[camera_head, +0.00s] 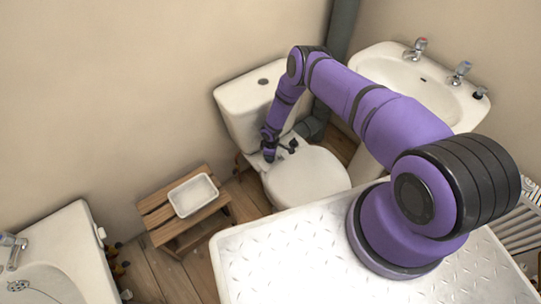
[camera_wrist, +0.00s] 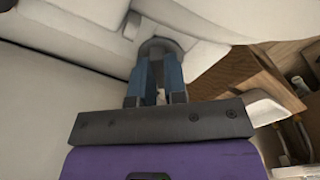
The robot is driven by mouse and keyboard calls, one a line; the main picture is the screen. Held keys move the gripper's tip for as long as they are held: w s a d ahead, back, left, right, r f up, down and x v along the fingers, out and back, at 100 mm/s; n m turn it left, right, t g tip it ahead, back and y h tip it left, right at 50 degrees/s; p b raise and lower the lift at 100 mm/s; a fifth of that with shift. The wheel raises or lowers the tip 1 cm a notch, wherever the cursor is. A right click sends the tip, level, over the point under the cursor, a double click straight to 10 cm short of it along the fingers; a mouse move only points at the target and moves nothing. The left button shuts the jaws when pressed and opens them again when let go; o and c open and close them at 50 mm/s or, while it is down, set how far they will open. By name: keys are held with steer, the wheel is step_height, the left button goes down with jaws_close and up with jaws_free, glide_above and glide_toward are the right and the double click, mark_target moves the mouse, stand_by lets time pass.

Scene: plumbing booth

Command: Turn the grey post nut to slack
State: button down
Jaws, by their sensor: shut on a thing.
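The grey post nut (camera_wrist: 160,44) shows in the wrist view as a rounded dark grey piece under the pale toilet, at the ends of my fingers. My gripper (camera_wrist: 158,64) is shut on it, with one blue-grey finger on each side. Most of the nut is hidden by the fingers and by the pale rim above it. In the head view my gripper (camera_head: 269,155) is low at the left side of the toilet (camera_head: 305,178), near the back of its seat. The nut cannot be made out there.
The cistern (camera_head: 250,105) stands against the wall just behind my gripper. A wooden stool (camera_head: 155,212) with a white tray (camera_head: 193,195) is to the left. A basin (camera_head: 375,70) is at the back right, and another sink (camera_head: 60,250) at the lower left.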

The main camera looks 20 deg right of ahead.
steer(key=shift+n, duration=0.3)
stand_by(1.1)
steer(key=c, duration=1.1)
jaws_free()
steer(key=shift+c, duration=0.2)
step_height(320, 180, up, 11)
steer(key=shift+d+f, duration=0.1)
